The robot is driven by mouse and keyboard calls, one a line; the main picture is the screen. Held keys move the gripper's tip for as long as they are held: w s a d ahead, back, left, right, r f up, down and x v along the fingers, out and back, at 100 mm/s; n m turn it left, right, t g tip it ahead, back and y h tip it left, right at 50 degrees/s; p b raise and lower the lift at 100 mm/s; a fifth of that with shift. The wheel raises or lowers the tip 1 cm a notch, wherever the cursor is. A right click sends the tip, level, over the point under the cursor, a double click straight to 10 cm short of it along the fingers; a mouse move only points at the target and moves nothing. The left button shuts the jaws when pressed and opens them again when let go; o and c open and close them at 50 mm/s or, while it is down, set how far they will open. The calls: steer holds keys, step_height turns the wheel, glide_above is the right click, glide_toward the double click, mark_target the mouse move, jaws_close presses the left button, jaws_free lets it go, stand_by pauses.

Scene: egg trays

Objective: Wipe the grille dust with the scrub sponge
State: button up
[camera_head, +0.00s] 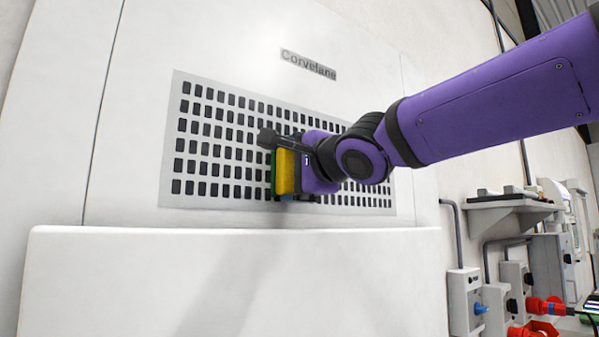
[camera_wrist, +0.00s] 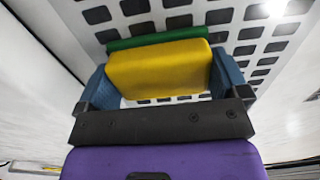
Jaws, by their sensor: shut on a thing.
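The scrub sponge (camera_head: 286,172) is yellow with a green scrub side. My gripper (camera_head: 288,170) is shut on it, and the green side faces the grille (camera_head: 222,125). In the wrist view the yellow sponge (camera_wrist: 160,68) sits between the two blue finger pads of my gripper (camera_wrist: 160,85), with its green edge toward the grille (camera_wrist: 275,25). The sponge is at or very close to the grille's middle; I cannot tell whether it touches. The grille is a grey panel with rows of dark slots on a white machine. I cannot make out dust on it. My arm hides part of its right half.
A white ledge (camera_head: 235,234) juts out below the grille. A "Corvelane" label (camera_head: 308,65) is above it. At right, a wall shelf (camera_head: 510,203), grey socket boxes (camera_head: 464,300) and red plugs (camera_head: 545,306) are on the wall. The left part of the grille is unobstructed.

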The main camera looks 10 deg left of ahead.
mark_target(257, 161)
steer(key=shift+s+a, duration=0.65)
steer(key=shift+s, duration=0.05)
steer(key=shift+s+a, duration=0.15)
steer(key=shift+s, duration=0.05)
steer(key=shift+s+a, duration=0.35)
steer(key=shift+s+a, duration=0.2)
steer(key=shift+s, duration=0.05)
steer(key=shift+s+a, duration=0.45)
steer(key=shift+s, duration=0.05)
steer(key=shift+r, duration=0.15)
steer(key=shift+r, duration=0.65)
